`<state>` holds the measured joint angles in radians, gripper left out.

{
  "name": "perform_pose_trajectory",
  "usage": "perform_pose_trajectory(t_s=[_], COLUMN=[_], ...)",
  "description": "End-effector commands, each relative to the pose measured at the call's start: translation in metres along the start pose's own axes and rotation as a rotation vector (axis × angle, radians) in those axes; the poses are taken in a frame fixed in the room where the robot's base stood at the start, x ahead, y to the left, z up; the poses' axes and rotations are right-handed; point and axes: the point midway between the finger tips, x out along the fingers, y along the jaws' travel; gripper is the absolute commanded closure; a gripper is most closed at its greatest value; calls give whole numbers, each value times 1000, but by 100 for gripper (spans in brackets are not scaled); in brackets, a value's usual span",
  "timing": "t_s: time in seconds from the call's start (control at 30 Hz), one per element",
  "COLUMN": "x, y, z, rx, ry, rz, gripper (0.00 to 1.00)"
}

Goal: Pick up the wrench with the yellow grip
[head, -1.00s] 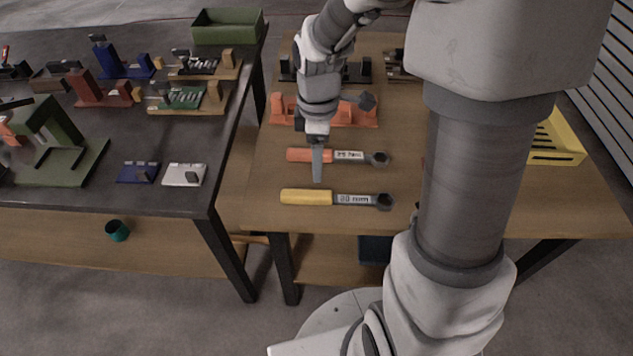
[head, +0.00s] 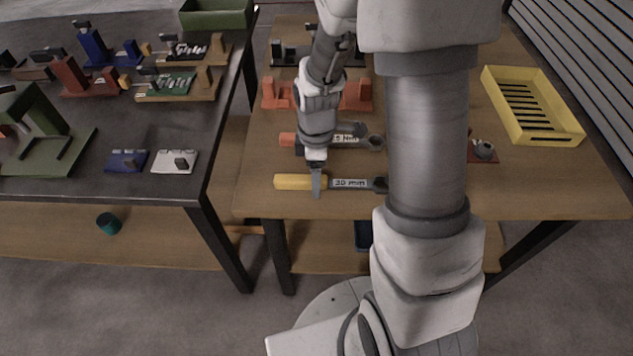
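The wrench with the yellow grip (head: 292,182) lies flat near the front edge of the wooden table, its dark shaft marked "30 mm" pointing right. Its ring end is partly hidden behind my arm. My gripper (head: 316,189) points down at the wrench, over the place where the yellow grip meets the shaft. Its fingers show edge-on as one narrow shape, so I cannot tell whether they are open or touching the wrench. A second wrench with an orange grip (head: 287,139) lies just behind, partly covered by my gripper.
A red-orange holder (head: 357,95) stands behind the wrenches. A yellow slotted tray (head: 572,132) sits at the right of the wooden table (head: 540,190). A dark table (head: 95,190) with fixtures stands left, across a gap. The front right of the wooden table is clear.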

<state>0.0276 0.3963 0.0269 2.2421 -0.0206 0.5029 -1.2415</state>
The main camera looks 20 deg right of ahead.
Motion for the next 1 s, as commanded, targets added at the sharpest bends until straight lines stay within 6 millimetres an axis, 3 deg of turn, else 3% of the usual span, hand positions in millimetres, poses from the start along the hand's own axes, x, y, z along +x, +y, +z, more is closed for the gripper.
perform_pose_trajectory(t_s=[0.1,0.5,1.0], x=[0,-1,-1], y=[0,0,0], z=[0,0,0], rx=[0,0,0], ry=[0,0,0], rz=[0,0,0], gripper=[29,100,100])
